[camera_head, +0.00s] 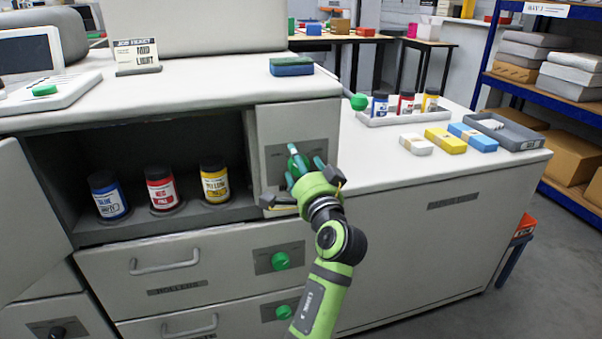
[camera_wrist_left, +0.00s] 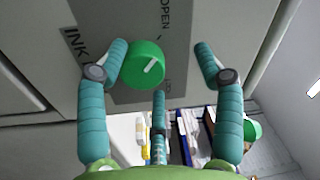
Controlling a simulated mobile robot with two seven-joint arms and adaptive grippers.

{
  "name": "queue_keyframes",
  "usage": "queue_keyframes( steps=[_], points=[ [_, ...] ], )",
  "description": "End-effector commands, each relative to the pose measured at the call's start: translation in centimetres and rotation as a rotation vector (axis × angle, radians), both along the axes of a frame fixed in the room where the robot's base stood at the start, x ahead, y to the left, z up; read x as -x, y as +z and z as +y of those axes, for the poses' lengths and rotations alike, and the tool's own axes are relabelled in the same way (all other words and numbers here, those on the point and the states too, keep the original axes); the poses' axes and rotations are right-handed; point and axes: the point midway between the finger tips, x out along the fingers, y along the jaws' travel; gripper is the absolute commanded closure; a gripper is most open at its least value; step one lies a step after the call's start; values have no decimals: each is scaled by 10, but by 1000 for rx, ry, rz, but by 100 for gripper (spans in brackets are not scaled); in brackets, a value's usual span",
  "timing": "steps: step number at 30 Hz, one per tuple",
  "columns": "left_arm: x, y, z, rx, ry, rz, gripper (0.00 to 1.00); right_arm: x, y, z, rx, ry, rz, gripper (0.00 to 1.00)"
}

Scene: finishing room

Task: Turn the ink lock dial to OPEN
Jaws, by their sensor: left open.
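The green ink lock dial (camera_wrist_left: 142,64) sits on a grey plate (camera_wrist_left: 185,60) in the left wrist view. Its white pointer line slants toward the upper right. The word OPEN shows above it and a partly hidden label below right. In the head view the dial (camera_head: 297,165) is mostly covered by my fingers, on the panel right of the open compartment. My left gripper (camera_head: 303,168) is open in front of it. In the left wrist view its teal fingers (camera_wrist_left: 160,50) spread around the dial, one close at its left side; contact cannot be told.
The open compartment left of the panel holds blue, red and yellow ink jars (camera_head: 161,188). Drawers below carry green knobs (camera_head: 280,261). The counter at right (camera_head: 400,180) bears more jars, coloured blocks and a grey tray (camera_head: 505,131). An open door (camera_head: 25,215) hangs at far left.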

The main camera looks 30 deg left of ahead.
Motion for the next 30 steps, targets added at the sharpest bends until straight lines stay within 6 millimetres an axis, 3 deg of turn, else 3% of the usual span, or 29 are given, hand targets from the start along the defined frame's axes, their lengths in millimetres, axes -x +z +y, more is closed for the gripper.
queue_keyframes(
  steps=[6,12,26,30],
  points=[
    [0,47,0,2,1,-9,33,0,0,0,0,0,-1,60],
    [1,74,1,0,2,-4,33,0,0,0,0,0,-1,60],
    [1,81,1,-9,3,10,31,1,1,0,0,0,2,60],
    [0,79,-3,-133,15,171,31,20,9,-2,3,0,33,60]
  ],
)
